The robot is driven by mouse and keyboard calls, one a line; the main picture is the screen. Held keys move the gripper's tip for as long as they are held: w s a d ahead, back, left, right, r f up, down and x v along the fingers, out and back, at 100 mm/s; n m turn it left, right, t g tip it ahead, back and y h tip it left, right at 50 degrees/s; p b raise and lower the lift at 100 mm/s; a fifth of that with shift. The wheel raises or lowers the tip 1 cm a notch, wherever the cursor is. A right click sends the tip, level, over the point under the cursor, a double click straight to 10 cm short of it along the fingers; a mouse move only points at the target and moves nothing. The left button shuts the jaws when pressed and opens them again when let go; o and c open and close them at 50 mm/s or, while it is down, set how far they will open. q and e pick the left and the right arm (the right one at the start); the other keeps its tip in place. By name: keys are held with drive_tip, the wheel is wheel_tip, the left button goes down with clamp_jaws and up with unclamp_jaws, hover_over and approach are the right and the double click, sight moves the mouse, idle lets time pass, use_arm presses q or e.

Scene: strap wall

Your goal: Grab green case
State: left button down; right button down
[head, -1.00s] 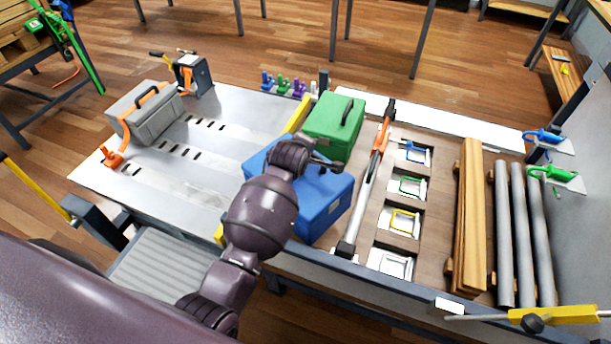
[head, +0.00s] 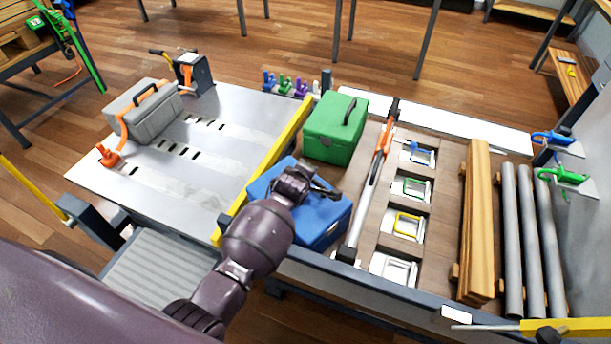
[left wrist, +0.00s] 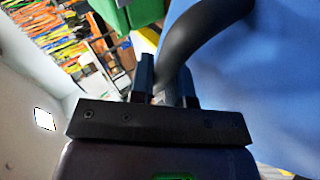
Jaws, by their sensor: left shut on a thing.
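The green case (head: 335,128) stands closed on the table behind the blue case, with its dark handle on top. Part of it shows at the top of the left wrist view (left wrist: 143,12). My left gripper (head: 322,190) is over the blue case (head: 318,222), in front of the green case and apart from it. In the left wrist view, the gripper's fingers (left wrist: 165,88) are shut on the dark curved handle (left wrist: 192,42) of the blue case (left wrist: 255,85). My arm hides part of the blue case. My right gripper is out of view.
A yellow bar (head: 279,147) runs left of both cases. A grey case (head: 150,112) stands at the far left. An orange and grey bar (head: 371,185) lies to the right, with framed straps (head: 408,225), wooden planks (head: 477,225) and grey pipes (head: 523,235) beyond. The metal plate between is mostly clear.

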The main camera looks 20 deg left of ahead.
use_arm(q)
drive_tip(key=c, duration=1.3)
unclamp_jaws()
drive_tip(key=shift+s+f, duration=0.1)
drive_tip(key=shift+f, duration=0.05)
drive_tip(key=shift+c, duration=0.2)
drive_tip(key=shift+o, duration=1.2)
drive_tip(key=shift+s, duration=0.1)
drive_tip(key=a+p+v, duration=0.1)
drive_tip(key=p+v, duration=0.2)
drive_tip(key=v, duration=0.9)
drive_tip(key=shift+d, duration=0.45)
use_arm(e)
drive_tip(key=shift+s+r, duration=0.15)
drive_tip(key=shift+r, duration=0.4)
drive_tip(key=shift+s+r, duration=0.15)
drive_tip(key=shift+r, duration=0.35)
